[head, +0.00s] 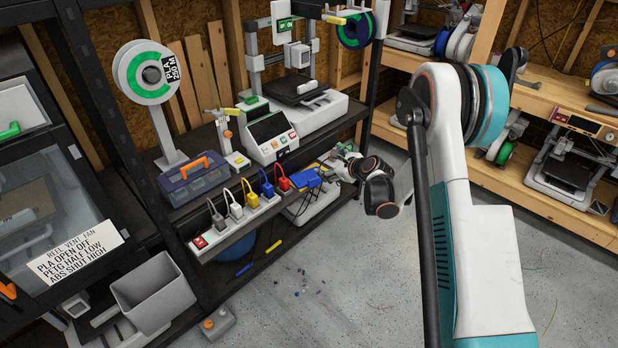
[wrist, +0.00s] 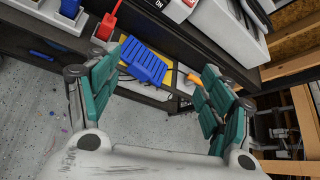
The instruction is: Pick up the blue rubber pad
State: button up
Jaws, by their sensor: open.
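The blue rubber pad (wrist: 143,66) is a ribbed blue slab, seen in the wrist view between and beyond my fingertips. It lies on a yellow-edged surface (wrist: 178,52) at the front of the shelf. In the head view the pad (head: 307,179) shows just right of the power strip. My gripper (wrist: 159,68) is open with its teal-padded fingers spread and nothing between them at close range. In the head view my gripper (head: 336,166) is small and partly hidden by my wrist, just right of the pad. I see no contact with the pad.
A power strip (head: 238,225) with coloured plugs runs along the shelf edge left of the pad; its red plug (wrist: 107,26) is close to my left finger. A printer (head: 325,108) stands on the shelf above. An orange-handled toolbox (head: 194,180) sits left. The floor (head: 345,270) in front is mostly clear.

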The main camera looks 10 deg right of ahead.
notch_tip(320, 180, down, 12)
jog(key=w+d+m+t, duration=0.1)
jog(key=d+m, duration=0.1)
jog(key=m, duration=0.4)
jog(key=b, duration=0.2)
send_near(314, 178)
jog(key=w+f, duration=0.2)
jog(key=w, duration=0.1)
jog(key=b+x, duration=0.1)
jog(key=x, duration=0.1)
jog(key=a+b+x, duration=0.1)
jog(key=x, duration=0.1)
jog(key=shift+w+a, duration=0.15)
jog(key=shift+w, duration=0.4)
jog(key=c, duration=1.2)
